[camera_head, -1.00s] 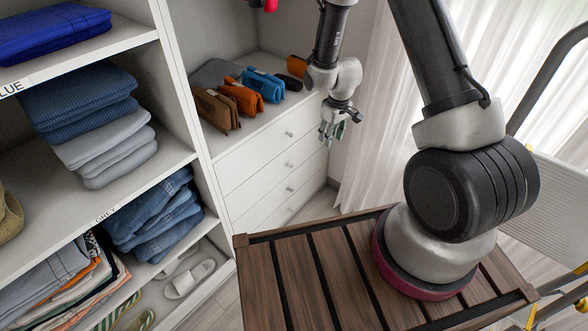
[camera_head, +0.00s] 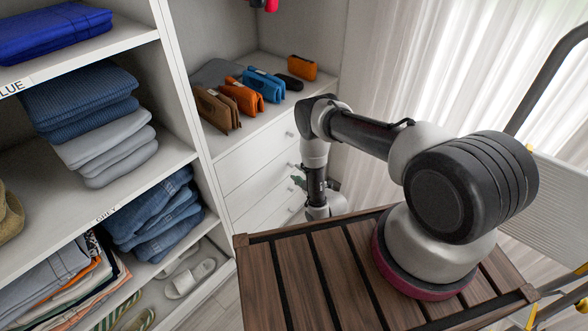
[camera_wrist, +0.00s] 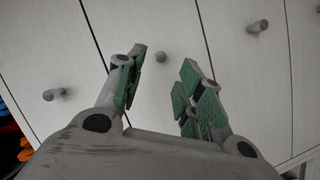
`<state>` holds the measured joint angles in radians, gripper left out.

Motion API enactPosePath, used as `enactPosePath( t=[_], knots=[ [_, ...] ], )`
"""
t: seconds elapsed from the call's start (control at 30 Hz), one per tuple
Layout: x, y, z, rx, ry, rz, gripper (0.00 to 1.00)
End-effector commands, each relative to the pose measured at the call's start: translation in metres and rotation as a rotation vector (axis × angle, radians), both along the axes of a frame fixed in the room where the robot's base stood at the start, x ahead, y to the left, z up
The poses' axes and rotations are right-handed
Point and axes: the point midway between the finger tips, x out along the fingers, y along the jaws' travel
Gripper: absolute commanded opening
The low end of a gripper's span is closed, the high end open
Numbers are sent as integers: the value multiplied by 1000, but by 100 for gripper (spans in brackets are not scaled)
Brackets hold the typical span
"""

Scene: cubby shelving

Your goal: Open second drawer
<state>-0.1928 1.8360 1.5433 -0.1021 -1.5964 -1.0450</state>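The white drawer unit stands at the back of the shelving, its drawers stacked and all shut. The second drawer front (camera_head: 255,188) is below the top drawer (camera_head: 250,157). In the wrist view the picture is turned, with the top drawer's knob (camera_wrist: 52,94) at left. The second drawer's round grey knob (camera_wrist: 161,57) shows between and just beyond my fingertips. My gripper (camera_wrist: 164,72) is open, its green-padded fingers on either side of that knob, not closed on it. In the head view my gripper is partly hidden by my arm, close to the drawer fronts.
A third knob (camera_wrist: 258,26) is at right in the wrist view. Brown, orange and blue pouches (camera_head: 241,96) stand on the unit's top. Shelves with folded clothes (camera_head: 100,150) are at left. White curtains (camera_head: 420,70) hang at right.

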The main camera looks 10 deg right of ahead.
Motion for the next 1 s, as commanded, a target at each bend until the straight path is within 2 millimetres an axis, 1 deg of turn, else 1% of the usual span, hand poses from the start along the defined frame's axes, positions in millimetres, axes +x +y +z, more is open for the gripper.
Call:
enactPosePath(
  t=[0.03, 0.1, 0.3, 0.43, 0.67, 0.7, 0.87, 1.0],
  knots=[
    [9, 3, -1, 1, -3, 1, 37],
    [20, 7, -4, 2, -1, 1, 37],
    [44, 14, -11, 1, 3, 0, 37],
    [51, 15, -12, 1, 3, -1, 37],
    [51, 15, -12, 2, 4, -1, 37],
    [51, 15, -12, 2, 4, -1, 30],
    [51, 15, -12, 2, 4, -1, 0],
    [51, 15, -12, 2, 4, -1, 0]
  ],
)
